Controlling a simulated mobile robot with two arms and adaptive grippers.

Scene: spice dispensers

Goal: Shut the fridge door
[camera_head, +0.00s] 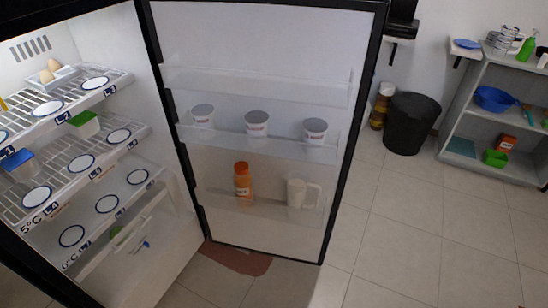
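The fridge (165,232) stands open at the left, with its lit shelves visible. Its door (262,52) stands wide open in the middle of the head view, with its inner side facing me. Clear door shelves hold white cups (257,124), an orange bottle (243,184) and a white jug (297,192). The wire shelves (60,192) inside carry round white markers, a box with eggs (50,77), a green-lidded box (84,123) and a blue-lidded box (18,164). Neither of my grippers is in view.
A black bin (411,123) stands on the floor right of the door, beside stacked jars (381,106). A grey shelf unit (474,100) with bowls stands at the far right. The tiled floor (420,235) right of the door is clear. A reddish patch (236,259) lies below the door.

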